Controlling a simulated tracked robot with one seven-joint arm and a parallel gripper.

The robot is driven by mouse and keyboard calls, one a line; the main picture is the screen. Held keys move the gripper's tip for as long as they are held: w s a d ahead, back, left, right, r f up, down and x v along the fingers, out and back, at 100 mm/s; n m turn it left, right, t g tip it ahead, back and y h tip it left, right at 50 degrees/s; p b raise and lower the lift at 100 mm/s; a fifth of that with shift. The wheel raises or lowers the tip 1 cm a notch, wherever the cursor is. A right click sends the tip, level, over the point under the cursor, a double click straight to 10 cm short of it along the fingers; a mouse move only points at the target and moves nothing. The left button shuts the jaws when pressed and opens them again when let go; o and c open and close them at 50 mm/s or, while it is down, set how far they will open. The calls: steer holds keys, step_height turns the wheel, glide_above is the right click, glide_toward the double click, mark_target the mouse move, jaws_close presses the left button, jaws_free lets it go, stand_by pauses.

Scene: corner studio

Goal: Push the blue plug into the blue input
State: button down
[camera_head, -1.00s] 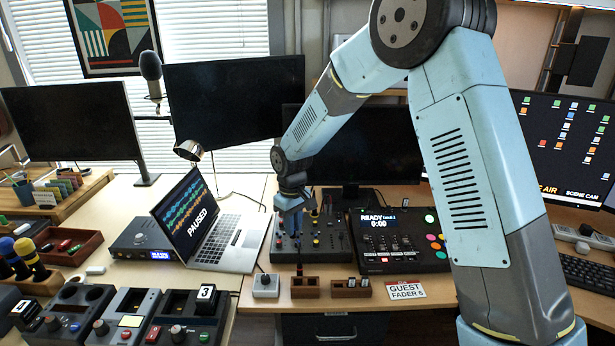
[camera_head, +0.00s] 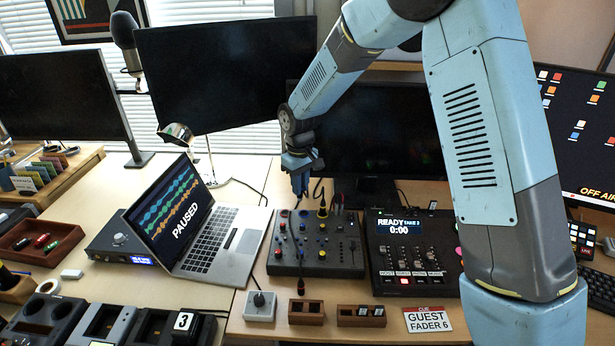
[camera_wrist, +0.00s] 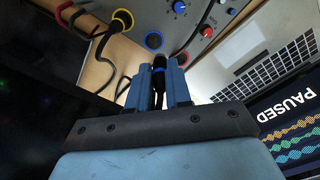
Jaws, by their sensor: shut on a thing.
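My gripper (camera_wrist: 158,76) is shut on the blue plug (camera_wrist: 159,66), a black plug with a blue band, held between blue fingers in the wrist view. The blue input (camera_wrist: 153,40), a blue-ringed socket on the mixer panel, shows just beyond the plug's tip. The tip appears slightly apart from the ring; the depth is hard to judge. In the head view my gripper (camera_head: 299,184) points down above the back edge of the mixer (camera_head: 345,258). The blue plug is too small to make out there.
A yellow plug (camera_wrist: 122,20) with a cable sits left of the blue input in the wrist view. A red-ringed socket (camera_wrist: 182,58) is to its right. The open laptop (camera_head: 235,246) stands left of the mixer, a control console (camera_head: 400,275) right, a dark monitor (camera_head: 400,130) behind.

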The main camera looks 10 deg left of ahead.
steer(key=shift+w+d, duration=0.3)
steer(key=shift+d, duration=0.15)
steer(key=shift+f, duration=0.1)
steer(key=shift+f, duration=2.8)
steer(key=shift+s+d, duration=0.1)
steer(key=shift+s, duration=0.05)
steer(key=shift+f, duration=0.55)
stand_by(0.4)
steer(key=c, duration=1)
jaws_free()
steer(key=shift+o, duration=0.2)
